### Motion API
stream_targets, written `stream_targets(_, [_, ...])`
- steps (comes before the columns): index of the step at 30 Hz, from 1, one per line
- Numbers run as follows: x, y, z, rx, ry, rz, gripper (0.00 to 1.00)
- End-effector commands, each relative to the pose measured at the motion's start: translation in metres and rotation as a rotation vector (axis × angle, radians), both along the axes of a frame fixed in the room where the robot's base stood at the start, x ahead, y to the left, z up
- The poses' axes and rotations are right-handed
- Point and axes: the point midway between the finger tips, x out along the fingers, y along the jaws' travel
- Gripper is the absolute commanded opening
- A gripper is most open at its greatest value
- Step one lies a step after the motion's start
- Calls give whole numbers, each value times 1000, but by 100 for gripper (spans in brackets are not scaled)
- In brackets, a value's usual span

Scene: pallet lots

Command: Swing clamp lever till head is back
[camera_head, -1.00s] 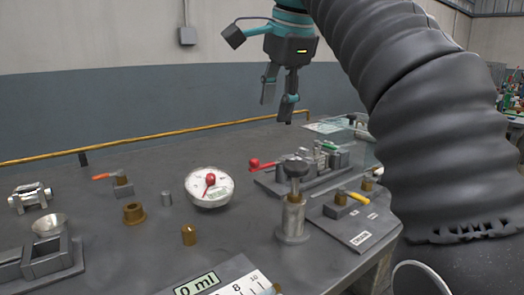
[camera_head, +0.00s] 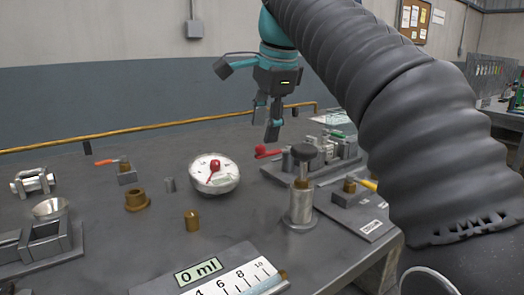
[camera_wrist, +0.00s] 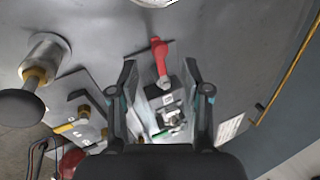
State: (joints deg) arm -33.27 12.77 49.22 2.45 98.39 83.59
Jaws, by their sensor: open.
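The clamp's red lever (camera_head: 268,152) sticks out to the left from a grey clamp (camera_head: 306,160) on a flat base at the right of the bench. In the wrist view the red lever (camera_wrist: 160,56) points up the picture, and the metal clamp body (camera_wrist: 168,112) lies below it. My gripper (camera_head: 267,119) is open and empty, pointing down above the lever. In the wrist view its fingers (camera_wrist: 160,82) are on either side of the lever's line, apart from it. The clamp head is partly hidden and its position is unclear.
A steel post with a dark round top (camera_head: 300,203) stands in front of the clamp. A yellow-handled valve plate (camera_head: 352,207) lies to its right. A white dial with a red knob (camera_head: 214,175) sits left. A yellow pipe (camera_head: 150,129) runs along the back.

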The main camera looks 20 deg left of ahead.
Motion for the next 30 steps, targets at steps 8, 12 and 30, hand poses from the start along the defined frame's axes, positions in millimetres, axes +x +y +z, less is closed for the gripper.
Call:
stream_targets(8, [9, 8, -37, -1, 1, 0, 48])
stream_targets(12, [11, 10, -43, 0, 0, 0, 48])
stream_targets(30, [12, 10, -44, 0, 0, 0, 0])
